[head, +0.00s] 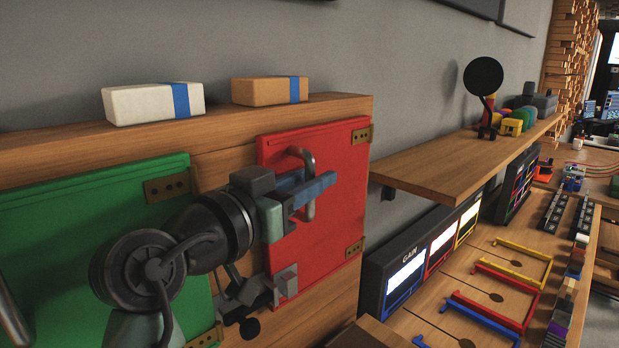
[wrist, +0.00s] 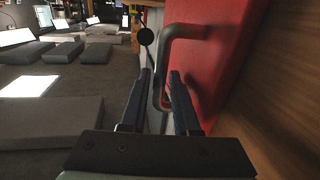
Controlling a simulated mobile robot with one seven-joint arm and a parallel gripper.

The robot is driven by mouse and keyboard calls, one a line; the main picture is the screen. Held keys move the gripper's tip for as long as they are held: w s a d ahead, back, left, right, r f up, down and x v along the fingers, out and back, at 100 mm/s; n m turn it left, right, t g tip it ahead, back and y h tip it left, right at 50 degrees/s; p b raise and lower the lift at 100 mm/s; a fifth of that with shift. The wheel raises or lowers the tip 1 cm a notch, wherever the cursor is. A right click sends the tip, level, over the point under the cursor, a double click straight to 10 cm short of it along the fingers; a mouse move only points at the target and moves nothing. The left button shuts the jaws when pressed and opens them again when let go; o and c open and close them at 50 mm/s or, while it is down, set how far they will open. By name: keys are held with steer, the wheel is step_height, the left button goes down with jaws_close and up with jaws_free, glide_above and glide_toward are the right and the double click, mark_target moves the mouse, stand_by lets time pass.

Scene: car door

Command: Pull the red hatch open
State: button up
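The red hatch (head: 335,195) is set in the wooden panel, hinged on its right side, and looks flush with it. Its grey bar handle (head: 307,161) stands upright near the hatch's upper middle. My gripper (head: 316,187) is at the handle, with a blue finger crossing in front of it. In the wrist view my gripper (wrist: 160,76) has its two fingers spread apart, with the handle (wrist: 158,92) between them. Gaps show on both sides of the bar. The red hatch (wrist: 228,40) fills the upper right there.
A green hatch (head: 95,215) is left of the red one, partly behind my arm. A white block (head: 140,103) and a tan block (head: 262,91) lie on the panel's top ledge (head: 50,140). A wooden shelf (head: 450,165) juts out at the right.

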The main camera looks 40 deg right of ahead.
jaws_close()
stand_by(1.3)
